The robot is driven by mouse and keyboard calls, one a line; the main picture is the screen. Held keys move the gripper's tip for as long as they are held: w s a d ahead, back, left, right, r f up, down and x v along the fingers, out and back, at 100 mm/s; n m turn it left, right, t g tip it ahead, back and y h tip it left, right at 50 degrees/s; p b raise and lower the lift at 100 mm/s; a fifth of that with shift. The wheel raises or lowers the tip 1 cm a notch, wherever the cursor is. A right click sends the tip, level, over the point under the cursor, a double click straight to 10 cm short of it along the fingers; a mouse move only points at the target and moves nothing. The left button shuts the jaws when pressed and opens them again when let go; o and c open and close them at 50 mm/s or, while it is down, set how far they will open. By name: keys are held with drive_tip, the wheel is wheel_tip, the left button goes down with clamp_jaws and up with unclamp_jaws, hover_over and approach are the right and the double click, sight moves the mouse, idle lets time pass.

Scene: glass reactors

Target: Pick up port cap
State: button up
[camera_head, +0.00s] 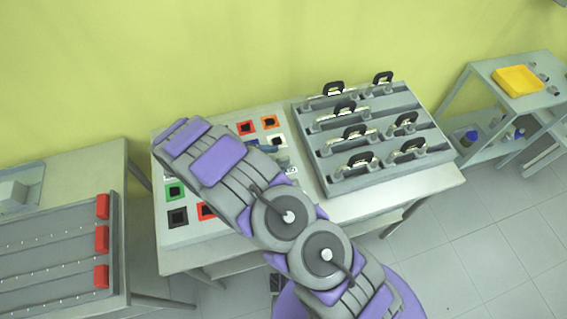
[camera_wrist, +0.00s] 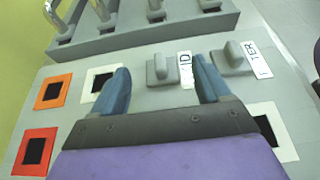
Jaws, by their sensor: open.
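In the wrist view, a grey block-shaped piece with a raised grip, which may be the port cap (camera_wrist: 160,71), sits on the light grey panel beside a white label ending in "ID". A similar grey piece (camera_wrist: 232,58) stands to its right, by a label ending in "TER". I cannot tell for sure which one is the port cap. My gripper (camera_wrist: 161,80) is open, its two blue fingers apart, with the first grey piece showing between and beyond their tips. Nothing is held. In the head view, my arm covers much of this panel.
The panel (camera_head: 178,236) bears red, orange, green and white framed square openings. A grey rack (camera_head: 350,185) with several black-handled pieces stands right of it on the same table. A left bench holds a grey tray with red blocks (camera_head: 102,240). A yellow tray (camera_head: 518,80) is far right.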

sight(281, 159)
drive_tip(key=shift+x, duration=1.55)
drive_tip(key=shift+r, duration=0.1)
drive_tip(key=shift+a, duration=0.1)
drive_tip(key=shift+c, duration=0.2)
drive_tip(key=shift+c, duration=0.7)
drive_tip(key=c, duration=1)
